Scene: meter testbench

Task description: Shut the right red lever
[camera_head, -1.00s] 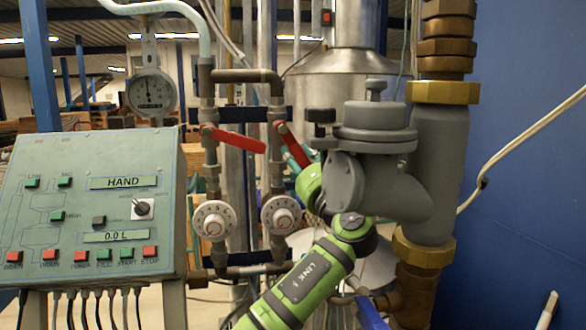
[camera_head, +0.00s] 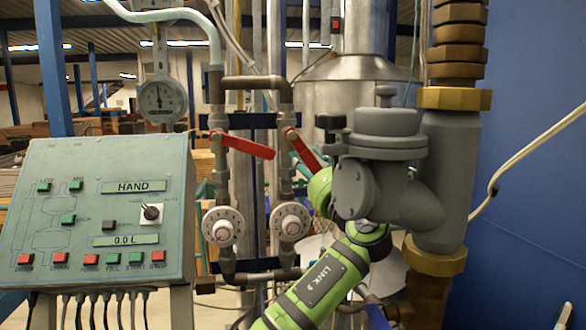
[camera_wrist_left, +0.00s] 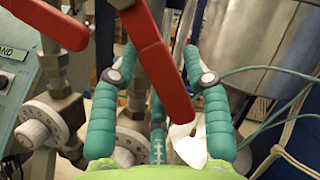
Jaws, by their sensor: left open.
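The right red lever (camera_head: 303,150) slopes down to the right from its valve on the right pipe. In the left wrist view the right red lever (camera_wrist_left: 158,70) runs between the two teal fingers of my left gripper (camera_wrist_left: 158,55). The gripper is open, and I cannot tell whether a finger touches the lever. In the head view the green wrist of my left arm (camera_head: 322,192) is just below and right of the lever, and the fingers are mostly hidden. The left red lever (camera_head: 242,146) slopes slightly down to the right. My right gripper is not in view.
A grey valve body (camera_head: 375,180) stands close to the right of my wrist. Two white dials (camera_head: 222,227) sit on the pipes below the levers. A control panel (camera_head: 100,215) is at left, and a steel tank (camera_head: 350,85) is behind.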

